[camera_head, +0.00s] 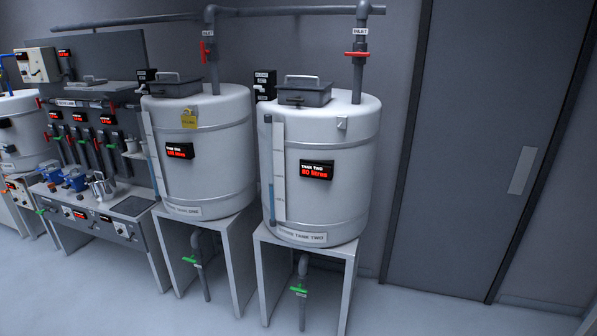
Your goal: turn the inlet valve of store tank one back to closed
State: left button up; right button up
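Store tank one (222,166) is the white drum on the left of the two large tanks, with a lit red display (180,151) reading litres. Its inlet valve (203,51) is on the vertical pipe above the lid, below an INLET tag. The valve's red handle stands roughly upright, along the pipe. The inlet valve of tank two (357,54) has its red handle lying level, across its pipe. Neither of my grippers is in view.
Tank two (347,205) stands to the right on its own stand. Green-handled outlet valves (299,289) hang below both tanks. A yellow tag or padlock (189,118) is on tank one. A workbench (120,215) stands left, a door (480,150) right. Floor in front is clear.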

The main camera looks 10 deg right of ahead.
aim_at(204, 53)
jog(key=z, duration=0.05)
jog(key=k, duration=0.5)
jog(key=u, duration=0.65)
jog(key=i, duration=1.35)
jog(key=z, duration=0.6)
